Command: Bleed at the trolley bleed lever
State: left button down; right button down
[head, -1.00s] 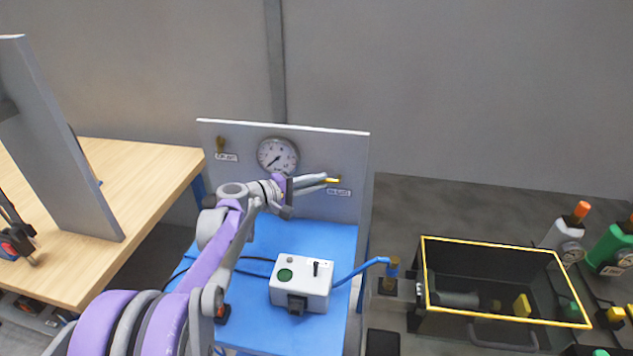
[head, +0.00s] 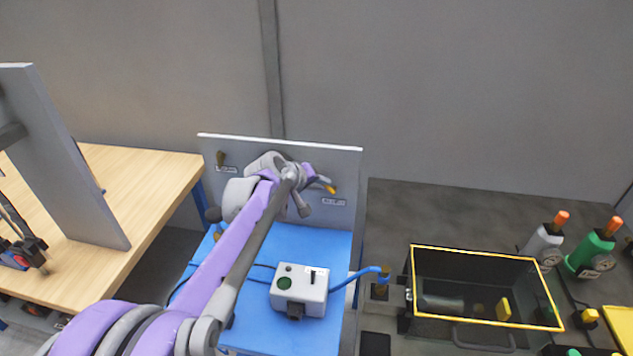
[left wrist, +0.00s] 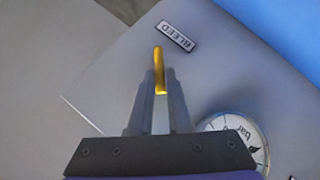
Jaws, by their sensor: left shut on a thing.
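The yellow bleed lever (head: 331,189) sits on the right side of the grey trolley panel (head: 345,165), just above a small label (head: 333,202). In the left wrist view the lever (left wrist: 159,62) stands out between the fingertips, and the label (left wrist: 177,37) beside it reads BLEED. My left gripper (head: 324,182) is shut on the lever; its fingertips (left wrist: 160,82) touch both sides. The lever slopes down to the right in the head view. The round gauge (left wrist: 243,133) is partly in the left wrist view; my arm hides it in the head view. My right gripper is not in view.
A white box (head: 300,290) with a green button and a blue hose (head: 355,277) is on the blue trolley top (head: 325,245). A yellow-rimmed black bin (head: 480,250) and bottles (head: 545,243) are at right. A wooden bench (head: 150,165) is at left.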

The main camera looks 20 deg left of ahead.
pick_arm(q)
jog(key=d+y, duration=0.1)
jog(key=r+m+g+y, duration=0.1)
jog(key=d+m+y, duration=0.1)
jog(key=y, duration=0.1)
jog(key=shift+w+d+r+g, duration=0.15)
jog(key=shift+w+d+g, duration=0.15)
jog(key=shift+w, duration=0.05)
jog(key=shift+w+d+m+y+p, duration=0.1)
jog(key=shift+d+m+y+p, duration=0.1)
jog(key=shift+d+m+y, duration=0.25)
jog(key=shift+d+m+y+p, duration=0.15)
jog(key=shift+m+y, duration=0.1)
jog(key=shift+y, duration=0.4)
jog(key=shift+g, duration=0.3)
jog(key=c, duration=0.9)
grip_release()
jog(key=shift+o, duration=0.2)
jog(key=v, duration=1)
jog(key=shift+s+d+r, duration=0.15)
jog(key=shift+s+d, duration=0.05)
jog(key=shift+s, duration=0.1)
